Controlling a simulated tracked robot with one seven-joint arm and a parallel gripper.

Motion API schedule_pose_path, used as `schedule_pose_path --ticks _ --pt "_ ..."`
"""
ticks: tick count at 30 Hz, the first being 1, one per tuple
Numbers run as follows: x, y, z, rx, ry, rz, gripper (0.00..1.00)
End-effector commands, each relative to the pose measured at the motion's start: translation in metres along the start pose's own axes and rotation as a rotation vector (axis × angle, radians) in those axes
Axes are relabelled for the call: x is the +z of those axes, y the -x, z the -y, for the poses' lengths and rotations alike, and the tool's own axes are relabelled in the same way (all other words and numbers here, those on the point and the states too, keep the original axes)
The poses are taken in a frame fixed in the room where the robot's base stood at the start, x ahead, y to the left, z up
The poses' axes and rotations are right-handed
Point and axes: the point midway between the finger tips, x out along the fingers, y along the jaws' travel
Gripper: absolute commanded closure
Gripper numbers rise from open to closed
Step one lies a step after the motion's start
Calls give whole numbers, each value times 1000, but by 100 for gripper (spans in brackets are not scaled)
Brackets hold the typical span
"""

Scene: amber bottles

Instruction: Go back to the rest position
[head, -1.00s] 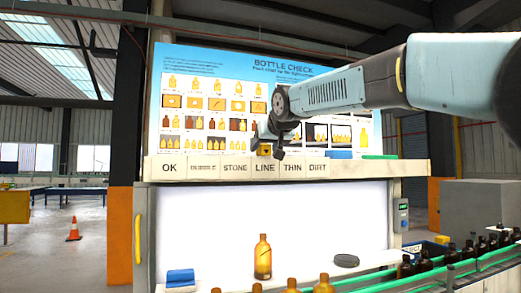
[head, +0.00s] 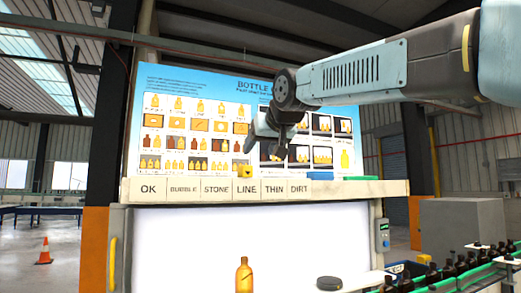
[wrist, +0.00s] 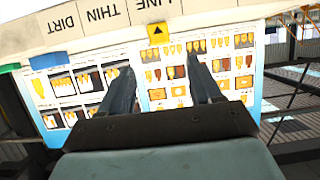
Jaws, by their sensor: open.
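My gripper (head: 282,150) hangs from my raised arm in front of the bottle check board (head: 215,120) in the head view. In the wrist view my gripper (wrist: 165,88) shows two dark fingers spread apart with nothing between them. The board also fills much of the wrist view, upside down (wrist: 262,60). An amber bottle (head: 244,275) stands upright in front of the white lit panel (head: 180,250), well below my gripper. Its base is cut off by the frame's lower edge.
A label shelf (head: 147,190) runs below the board, with a yellow marker (head: 245,171), a blue block (head: 320,176) and a green block (head: 361,178) on top. A dark round object (head: 329,283) lies low right. Dark bottles (head: 448,271) line a conveyor at right.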

Motion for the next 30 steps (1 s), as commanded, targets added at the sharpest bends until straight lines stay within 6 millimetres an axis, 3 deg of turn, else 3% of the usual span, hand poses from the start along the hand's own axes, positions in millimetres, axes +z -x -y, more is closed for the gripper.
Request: schedule_pose_path --ticks 10,14,17,20,24,30 --pt "0 0 -1 1 0 0 36" --pt "15 5 -12 21 -5 24 36" --pt "48 14 -34 60 -16 75 36" --pt "97 28 -62 112 -37 152 36" --pt "174 52 -98 181 -75 266 36" --pt "286 91 -131 258 -146 421 36"
